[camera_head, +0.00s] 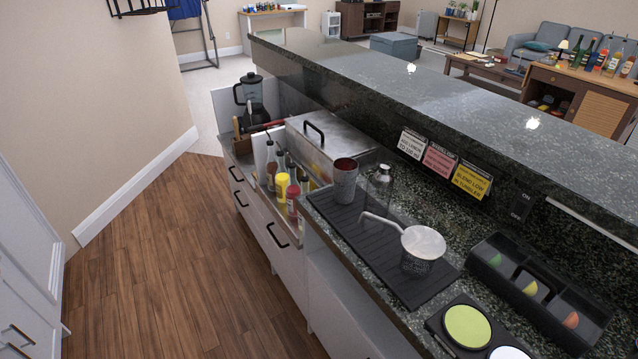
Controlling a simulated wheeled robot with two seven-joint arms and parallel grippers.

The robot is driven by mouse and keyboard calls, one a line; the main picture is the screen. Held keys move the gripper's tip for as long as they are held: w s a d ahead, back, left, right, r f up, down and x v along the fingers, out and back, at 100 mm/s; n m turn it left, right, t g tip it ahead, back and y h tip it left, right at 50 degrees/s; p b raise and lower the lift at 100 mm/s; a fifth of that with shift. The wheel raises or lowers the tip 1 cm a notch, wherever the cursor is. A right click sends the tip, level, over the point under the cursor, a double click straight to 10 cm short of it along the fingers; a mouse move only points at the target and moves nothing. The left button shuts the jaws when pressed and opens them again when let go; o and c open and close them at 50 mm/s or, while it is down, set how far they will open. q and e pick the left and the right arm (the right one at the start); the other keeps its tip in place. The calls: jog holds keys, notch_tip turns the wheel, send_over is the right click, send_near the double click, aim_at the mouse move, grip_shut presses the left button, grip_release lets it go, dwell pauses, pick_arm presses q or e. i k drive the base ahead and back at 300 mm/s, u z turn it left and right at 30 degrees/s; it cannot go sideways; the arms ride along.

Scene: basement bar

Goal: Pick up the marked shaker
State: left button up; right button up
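A metal shaker tin (345,182) with a dark reddish inside stands upright at the far end of the black ribbed mat (375,260). Just to its right stands a smaller silver bottle-shaped shaker (381,177) with a rounded cap. A round pale strainer-like piece (424,242), with a handle reaching to the left, sits on a cup (416,265) nearer on the mat. I cannot make out a clear mark on any of them, so I cannot tell which shaker is the marked one. Neither of my grippers shows in the head view.
A raised dark stone ledge (400,90) runs behind the counter. A black garnish caddy (535,290) stands at right. Bottles (282,186), a steel lidded bin (320,140) and a blender (250,95) stand farther back. The wooden floor (170,260) is clear.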

aim_at(345, 169)
jog(key=u, duration=1.15)
jog(key=i, duration=3.15)
jog(key=z, duration=3.8)
